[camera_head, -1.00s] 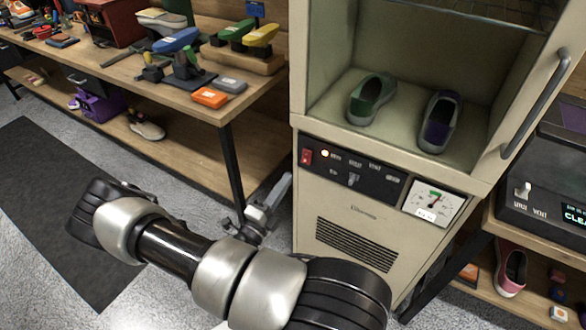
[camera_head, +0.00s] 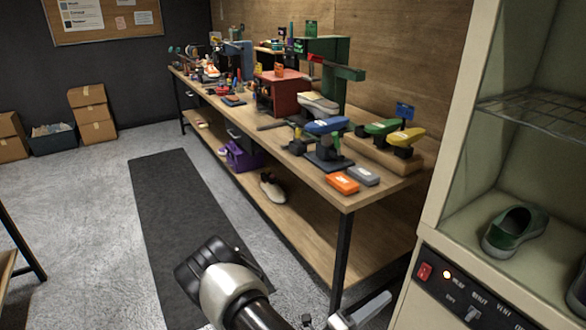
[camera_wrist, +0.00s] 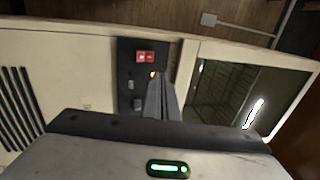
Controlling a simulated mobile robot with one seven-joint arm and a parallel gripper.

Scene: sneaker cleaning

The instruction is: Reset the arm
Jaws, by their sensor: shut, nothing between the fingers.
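My arm reaches up from the bottom edge of the head view. My gripper (camera_head: 366,309) shows in part low in that view, beside the front left of the beige cabinet (camera_head: 446,200). In the wrist view my gripper (camera_wrist: 164,76) has its fingers together, empty, pointing toward the cabinet's dark control panel (camera_wrist: 140,90). The gap between fingertips and panel cannot be judged. My gripper holds nothing.
A long workbench (camera_head: 390,192) with tools and shoe stands runs along the wall. A green shoe (camera_head: 515,232) sits inside the cabinet. A dark mat (camera_head: 180,215) lies on open floor to the left. Cardboard boxes (camera_head: 92,115) stand far back.

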